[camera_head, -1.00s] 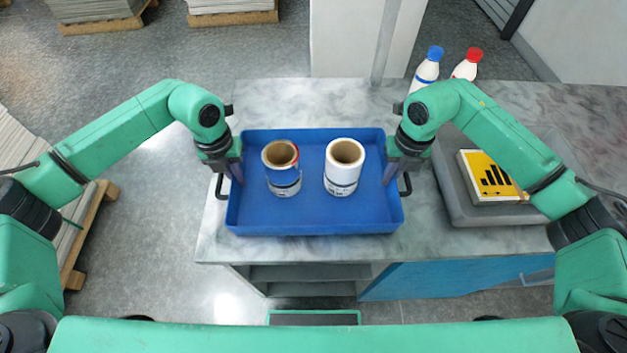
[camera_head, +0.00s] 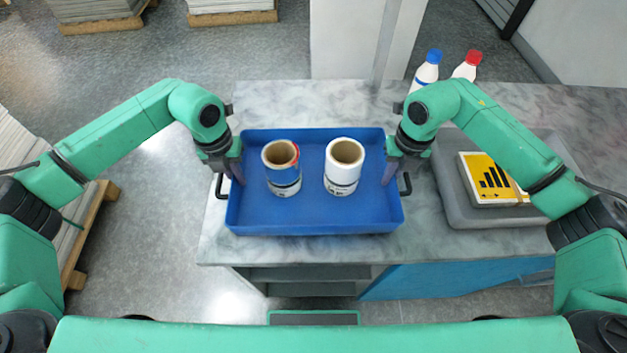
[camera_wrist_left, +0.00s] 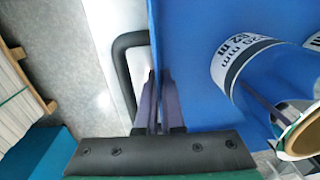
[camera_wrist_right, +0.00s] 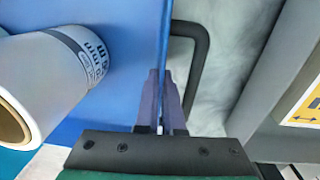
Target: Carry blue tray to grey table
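The blue tray (camera_head: 315,215) is in the middle of the head view, over the marble-topped grey table (camera_head: 275,98). It looks level; I cannot tell whether it touches the top. Two rolls stand in it: a blue-banded one (camera_head: 284,182) on the left and a white one (camera_head: 341,178) on the right. My left gripper (camera_head: 235,172) is shut on the tray's left wall, its fingers (camera_wrist_left: 158,95) on both sides of the rim by the black handle (camera_wrist_left: 122,62). My right gripper (camera_head: 390,170) is shut on the right wall, its fingers (camera_wrist_right: 162,95) beside the other black handle (camera_wrist_right: 200,60).
A grey case (camera_head: 450,200) with a yellow-and-white box (camera_head: 480,185) lies right of the tray. A blue-capped bottle (camera_head: 427,70) and a red-capped bottle (camera_head: 467,68) stand behind. A pillar (camera_head: 345,40) rises beyond the table. Pallets of sheets stand on the floor at left and back.

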